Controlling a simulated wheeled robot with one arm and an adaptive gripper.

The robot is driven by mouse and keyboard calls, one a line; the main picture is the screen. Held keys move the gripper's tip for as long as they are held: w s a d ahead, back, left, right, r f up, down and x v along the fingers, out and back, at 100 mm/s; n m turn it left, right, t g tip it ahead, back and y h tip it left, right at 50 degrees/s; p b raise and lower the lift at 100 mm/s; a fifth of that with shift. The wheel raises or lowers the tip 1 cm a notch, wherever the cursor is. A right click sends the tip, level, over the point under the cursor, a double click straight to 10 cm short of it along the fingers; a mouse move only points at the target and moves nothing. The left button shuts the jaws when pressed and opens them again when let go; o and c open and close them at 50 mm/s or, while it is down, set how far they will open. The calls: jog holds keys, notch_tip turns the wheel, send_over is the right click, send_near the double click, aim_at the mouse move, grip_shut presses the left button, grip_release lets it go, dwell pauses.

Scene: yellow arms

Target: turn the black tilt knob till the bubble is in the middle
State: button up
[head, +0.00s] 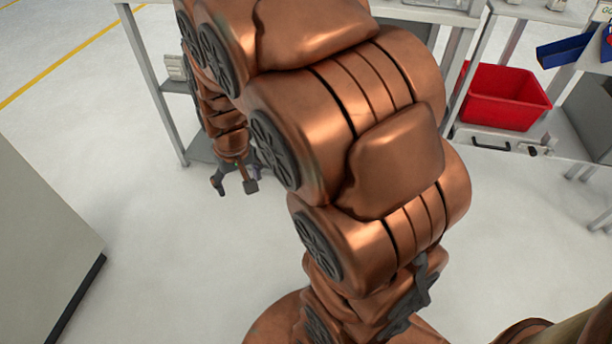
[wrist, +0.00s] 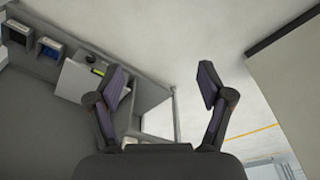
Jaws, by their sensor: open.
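My gripper (head: 235,187) hangs at the end of my copper-coloured arm, beside the grey bench frame in the head view. In the wrist view my gripper (wrist: 161,84) is open, with nothing between its two dark fingers. A pale box with a small yellow-green strip (wrist: 98,70), possibly the bubble level, shows behind the left finger, which covers part of it. A dark spot lies beside that finger; I cannot tell whether it is the black knob. The bubble's position is too small to read.
A red bin (head: 503,97) stands on the bench at the right. A large grey cabinet (head: 45,170) stands at the left. Pale floor (head: 170,240) lies clear between cabinet and arm.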

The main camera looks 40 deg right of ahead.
jog(key=w+d+f+m+t+h+b, duration=0.1)
jog(key=w+d+f+t+h+b, duration=0.2)
jog(key=w+d+f, duration=0.8)
jog(key=w+d+f+m+t+h+b, duration=0.1)
jog(key=w+d+f+m+t+b, duration=0.15)
jog(key=w+d+f+b, duration=0.65)
jog(key=w+d+f+t+h+b, duration=0.1)
jog(key=w+d+f+h, duration=0.1)
jog(key=w+d+f, duration=0.4)
jog(key=w+d+f+t+h+b, duration=0.1)
jog(key=w+d+f+h, duration=0.2)
jog(key=f, duration=0.5)
jog(key=s+d+f+m+t+h+b, duration=0.1)
jog(key=s+d+f+m+h+b, duration=0.25)
jog(key=f, duration=0.55)
jog(key=s+d+f+m+h+b, duration=0.15)
jog(key=s+d+f+b, duration=0.35)
jog(key=f, duration=0.5)
jog(key=b+x, duration=0.2)
jog(key=x, duration=0.7)
jog(key=shift+r+n+b, duration=0.3)
jog(key=shift+n+b, duration=0.05)
jog(key=shift+s+d, duration=0.1)
jog(key=shift+s, duration=0.05)
jog(key=shift+c, duration=0.2)
